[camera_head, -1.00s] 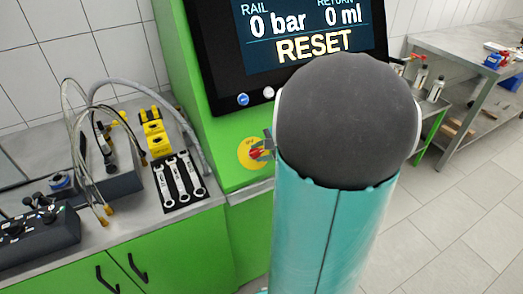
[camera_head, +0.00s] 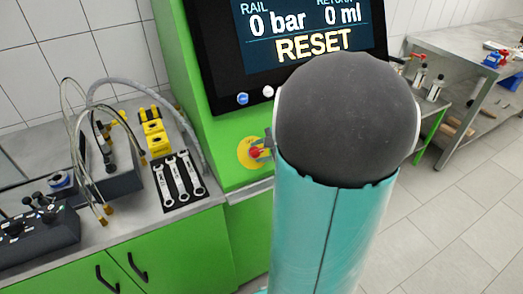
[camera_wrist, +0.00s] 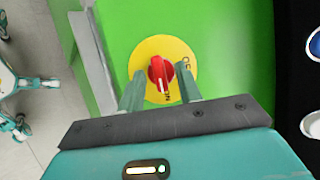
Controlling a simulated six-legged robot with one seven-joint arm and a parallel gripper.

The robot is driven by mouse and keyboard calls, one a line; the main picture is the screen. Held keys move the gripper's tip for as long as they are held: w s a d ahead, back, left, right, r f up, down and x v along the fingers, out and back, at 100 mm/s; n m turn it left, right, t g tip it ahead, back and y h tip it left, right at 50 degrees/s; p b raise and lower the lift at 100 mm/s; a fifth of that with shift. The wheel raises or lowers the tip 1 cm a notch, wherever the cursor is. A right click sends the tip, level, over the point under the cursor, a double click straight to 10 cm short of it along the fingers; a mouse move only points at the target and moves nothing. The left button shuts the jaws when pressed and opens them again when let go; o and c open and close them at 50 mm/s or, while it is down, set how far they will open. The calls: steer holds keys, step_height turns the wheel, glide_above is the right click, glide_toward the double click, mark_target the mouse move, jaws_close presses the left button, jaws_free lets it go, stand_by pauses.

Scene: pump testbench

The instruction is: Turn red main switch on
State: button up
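The red main switch (camera_wrist: 160,73) sits on a round yellow plate (camera_wrist: 150,50) on the green cabinet. In the wrist view its handle is upright in the picture, and its lower end points near a label partly hidden by a finger. My gripper (camera_wrist: 160,92) is open, with one finger on each side of the switch. A gap shows between each finger and the knob; whether the tips reach its depth I cannot tell. In the head view the switch (camera_head: 255,152) and the yellow plate (camera_head: 245,158) are partly covered by my gripper and arm.
A screen (camera_head: 300,40) reading "0 bar", "0 ml" and "RESET" is above the switch. A blue button (camera_wrist: 315,45) and a white button (camera_wrist: 312,123) lie right of my gripper in the wrist view. A bench with wrenches (camera_head: 180,180) stands left.

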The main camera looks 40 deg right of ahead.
steer(key=v, duration=1.4)
steer(key=a+r+n+g+h, duration=0.1)
steer(key=a+n+g, duration=0.3)
steer(key=a+n, duration=1.5)
steer(key=a+h, duration=0.1)
steer(key=a, duration=1)
steer(key=shift+w+a+r+h, duration=0.2)
steer(key=shift+w+a+h, duration=0.05)
steer(key=shift+w+h, duration=0.1)
steer(key=shift+s+d, duration=0.1)
steer(key=shift+d, duration=0.1)
